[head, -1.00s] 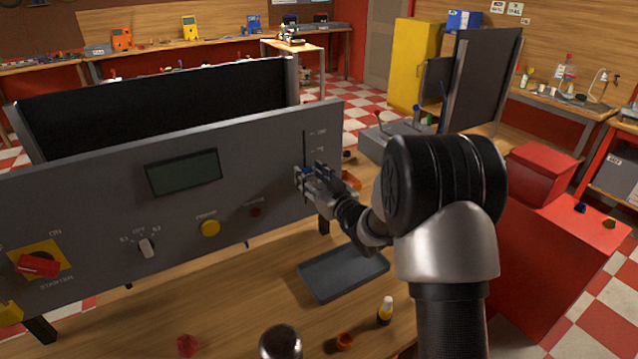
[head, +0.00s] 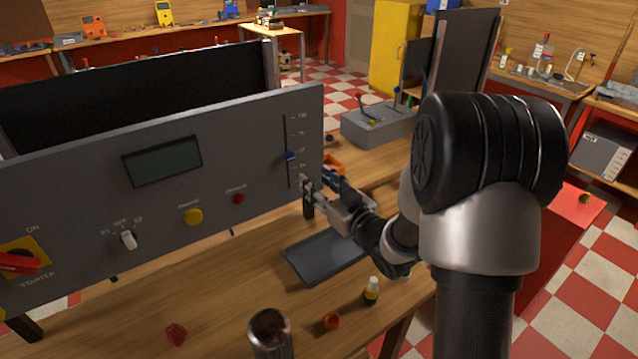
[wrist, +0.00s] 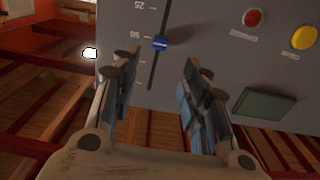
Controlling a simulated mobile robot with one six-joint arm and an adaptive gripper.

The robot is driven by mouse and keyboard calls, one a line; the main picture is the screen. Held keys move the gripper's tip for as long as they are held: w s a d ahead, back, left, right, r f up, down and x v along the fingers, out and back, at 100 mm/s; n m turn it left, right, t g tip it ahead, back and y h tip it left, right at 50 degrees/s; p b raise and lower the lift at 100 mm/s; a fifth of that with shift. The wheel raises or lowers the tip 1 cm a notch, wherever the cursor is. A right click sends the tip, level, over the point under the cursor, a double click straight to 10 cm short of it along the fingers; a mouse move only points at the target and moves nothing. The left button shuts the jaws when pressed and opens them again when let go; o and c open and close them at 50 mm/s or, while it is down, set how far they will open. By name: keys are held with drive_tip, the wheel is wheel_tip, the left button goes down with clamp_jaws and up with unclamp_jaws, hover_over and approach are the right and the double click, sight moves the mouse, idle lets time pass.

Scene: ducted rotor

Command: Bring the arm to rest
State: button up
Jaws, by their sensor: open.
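My gripper (head: 318,186) is in front of the lower right corner of the grey control panel (head: 75,180) in the head view. It is open and empty. The panel's slider with a blue knob (head: 289,156) is just above and left of the fingers, partway along its slot. In the wrist view the blue knob (wrist: 160,42) shows beyond the gap between the fingers (wrist: 153,75), clear of them. My arm reaches in from the right of the head view.
A grey tray (head: 325,257) lies on the wooden table below my gripper. A small bottle (head: 371,291), an orange cap (head: 331,321), a dark cylinder (head: 268,325) and a red piece (head: 175,333) are nearby. A grey box with levers (head: 378,124) stands behind.

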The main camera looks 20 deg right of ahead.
drive_tip(key=s+d+r+m+g+h, duration=0.1)
drive_tip(key=s+r+g+h, duration=0.2)
drive_tip(key=s, duration=0.3)
drive_tip(key=s+d+r+m+g+h, duration=0.1)
drive_tip(key=s+r+m+g+h, duration=0.15)
drive_tip(key=s+h, duration=0.2)
drive_tip(key=s+a+f+g+y, duration=0.1)
drive_tip(key=s+a+g, duration=0.1)
drive_tip(key=s, duration=1)
drive_tip(key=s+a+f+g+y, duration=0.1)
drive_tip(key=s+a+g, duration=0.2)
drive_tip(key=s, duration=1)
drive_tip(key=shift+s+a+f+g, duration=0.2)
drive_tip(key=shift+a+f+g, duration=0.15)
drive_tip(key=shift+g, duration=0.7)
drive_tip(key=shift+d, duration=0.1)
